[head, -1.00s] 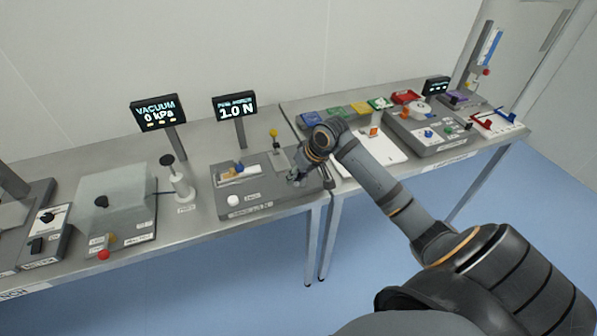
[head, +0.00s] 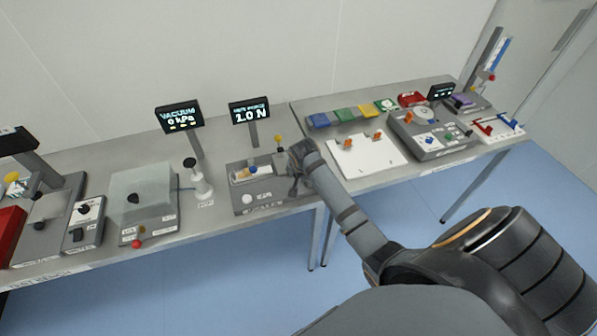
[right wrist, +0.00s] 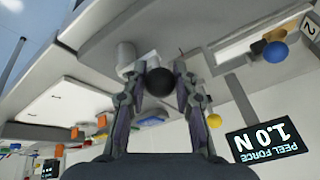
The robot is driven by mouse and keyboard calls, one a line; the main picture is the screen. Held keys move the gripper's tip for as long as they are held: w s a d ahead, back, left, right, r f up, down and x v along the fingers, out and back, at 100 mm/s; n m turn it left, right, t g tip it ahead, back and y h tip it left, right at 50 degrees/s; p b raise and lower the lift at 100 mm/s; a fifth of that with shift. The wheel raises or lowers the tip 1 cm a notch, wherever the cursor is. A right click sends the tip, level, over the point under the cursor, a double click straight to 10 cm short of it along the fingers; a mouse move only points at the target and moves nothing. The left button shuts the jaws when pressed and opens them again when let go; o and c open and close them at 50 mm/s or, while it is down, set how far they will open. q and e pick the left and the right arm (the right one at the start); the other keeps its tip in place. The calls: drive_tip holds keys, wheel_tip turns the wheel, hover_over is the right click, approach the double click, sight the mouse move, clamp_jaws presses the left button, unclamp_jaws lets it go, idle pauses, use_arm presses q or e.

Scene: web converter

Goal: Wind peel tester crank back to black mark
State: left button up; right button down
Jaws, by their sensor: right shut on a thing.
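The peel tester (head: 262,206) is a grey box near the right end of the left bench, under a display (head: 250,111) reading 1.0 N. My right gripper (head: 296,178) is at its right end, and my arm hides the crank in the head view. In the right wrist view my right gripper (right wrist: 160,84) is shut on a round black crank knob (right wrist: 159,81) between its two fingers. The "PEEL FORCE 1.0 N" display (right wrist: 265,143) appears upside down there. I cannot make out a black mark. My left gripper is not in view.
A vacuum chamber (head: 146,192) and a white post with a black knob (head: 200,184) stand left of the tester. A white board (head: 366,156) with orange clips lies on the right bench, near coloured pads (head: 345,114) and a grey console (head: 428,136).

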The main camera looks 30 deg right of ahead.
drive_tip(key=shift+w+m, duration=0.1)
drive_tip(key=shift+m, duration=0.2)
idle(0.4)
drive_tip(key=c, duration=1)
unclamp_jaws()
drive_tip(key=shift+d, duration=0.1)
drive_tip(key=v, duration=1.2)
